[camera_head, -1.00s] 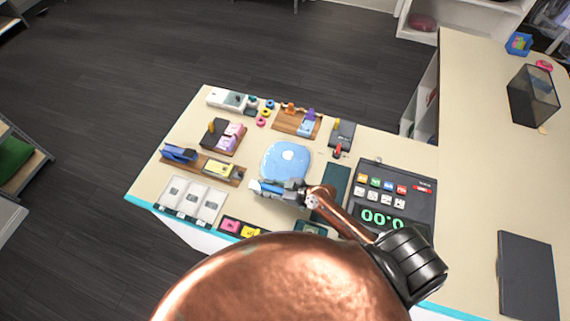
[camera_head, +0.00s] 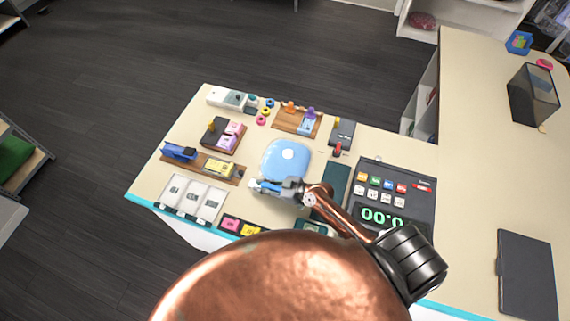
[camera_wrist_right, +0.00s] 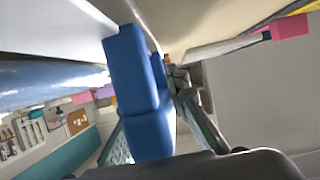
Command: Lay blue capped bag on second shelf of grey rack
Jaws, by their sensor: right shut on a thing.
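The blue bag (camera_head: 287,158) is light blue with a pale round spot on top, at the middle of the counter in the head view. My right gripper (camera_head: 266,187) is at its near end. In the right wrist view, my right gripper (camera_wrist_right: 152,140) is shut on a darker blue, blocky part (camera_wrist_right: 132,75), which seems to be the bag's cap. Whether the bag is clear of the counter I cannot tell. My left gripper is not in view. No rack is clearly identifiable as the grey one; a shelf unit (camera_head: 38,165) with a green item shows at the left edge.
The cream counter (camera_head: 385,146) carries a cash register (camera_head: 392,195), small trays and several coloured items around the bag. A dark clear-sided box (camera_head: 534,95) and a dark flat panel (camera_head: 526,274) are on the right. Dark floor lies open to the left.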

